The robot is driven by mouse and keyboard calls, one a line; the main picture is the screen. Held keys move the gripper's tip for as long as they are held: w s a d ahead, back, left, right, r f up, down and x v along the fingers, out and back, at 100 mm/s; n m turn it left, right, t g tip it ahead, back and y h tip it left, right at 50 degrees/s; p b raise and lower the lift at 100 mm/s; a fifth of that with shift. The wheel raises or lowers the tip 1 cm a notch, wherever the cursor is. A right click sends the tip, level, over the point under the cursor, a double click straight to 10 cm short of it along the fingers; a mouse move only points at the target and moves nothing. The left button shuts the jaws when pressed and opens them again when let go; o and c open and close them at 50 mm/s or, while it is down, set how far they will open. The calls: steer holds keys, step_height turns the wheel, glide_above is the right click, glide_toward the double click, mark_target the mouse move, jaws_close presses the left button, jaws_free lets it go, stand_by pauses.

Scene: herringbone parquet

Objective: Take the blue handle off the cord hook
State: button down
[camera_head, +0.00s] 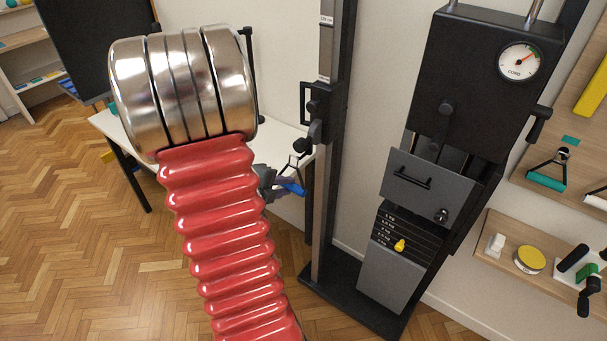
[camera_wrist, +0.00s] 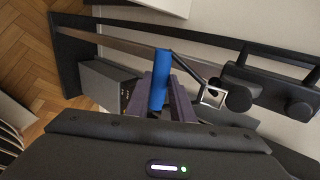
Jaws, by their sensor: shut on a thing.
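The blue handle (camera_head: 293,188) is in the grasp of my gripper (camera_head: 274,184), beside the black upright. In the wrist view the blue handle (camera_wrist: 160,80) stands between the two dark purple-grey fingers of my gripper (camera_wrist: 160,98), which are shut on it. The handle's dark stirrup runs to a small square metal link (camera_wrist: 213,96) beside the dark cord hook (camera_wrist: 238,97). In the head view the stirrup reaches up to the black cord hook (camera_head: 302,146). I cannot tell whether the link is still fastened to it. My red arm hides most of the gripper in the head view.
The upright (camera_head: 330,150) and a black machine with a gauge (camera_head: 519,61) stand close on the right. A white table (camera_head: 112,124) is behind my arm. Wall shelves at the right hold a teal handle (camera_head: 545,181) and a yellow-topped tin (camera_head: 529,259). The left floor is clear.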

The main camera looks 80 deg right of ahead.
steer(key=w+a, duration=0.3)
steer(key=a, duration=0.4)
stand_by(1.0)
steer(key=shift+a+f, duration=0.1)
steer(key=shift+a, duration=0.15)
steer(key=w+a+f+h, duration=0.2)
steer(key=a+f, duration=0.1)
steer(key=a, duration=0.2)
steer(key=shift+w+f+g, duration=0.15)
steer(key=shift+f+g, duration=0.25)
stand_by(0.8)
steer(key=shift+a, duration=0.1)
